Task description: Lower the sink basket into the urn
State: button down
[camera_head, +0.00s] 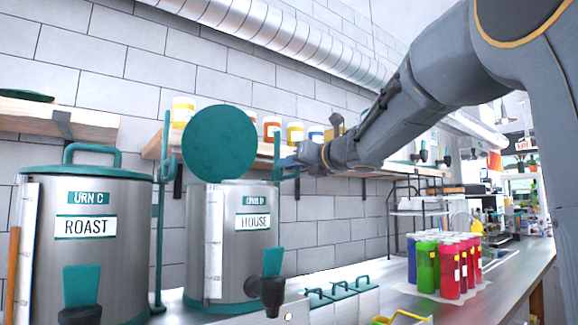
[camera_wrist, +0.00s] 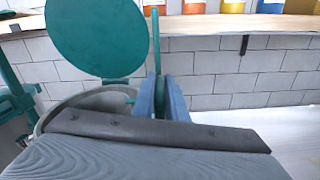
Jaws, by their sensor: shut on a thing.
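The steel urn labelled HOUSE (camera_head: 232,262) stands on the counter with its round teal lid (camera_head: 220,145) raised upright. The lid also shows in the wrist view (camera_wrist: 95,38), behind the urn's open rim (camera_wrist: 85,98). My gripper (camera_head: 288,165) is at the urn's upper right, by the rim. Its blue fingers (camera_wrist: 168,98) are shut on a slim teal upright part (camera_wrist: 155,42), which looks like the basket's handle. It also shows in the head view (camera_head: 278,148). The basket's body cannot be made out, and my wrist hides much of the urn's mouth.
The ROAST urn (camera_head: 85,265) stands close on the left with its lid down. A wooden shelf (camera_wrist: 220,25) with jars runs along the wall behind. Teal-handled lids (camera_head: 335,290) and colourful bottles (camera_head: 448,262) are to the right on the counter.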

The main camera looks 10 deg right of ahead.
aim_at(299, 172)
jog(key=shift+f+b, duration=0.95)
jog(key=shift+f, duration=0.5)
jog(key=c, duration=1.8)
grip_release()
jog(key=shift+a, duration=0.15)
jog(key=shift+c, duration=0.2)
jog(key=shift+o, duration=0.2)
jog(key=shift+r, duration=0.1)
jog(key=shift+s, duration=0.1)
jog(key=shift+s+d, duration=0.3)
jog(key=b+v, duration=0.1)
jog(key=v, duration=0.6)
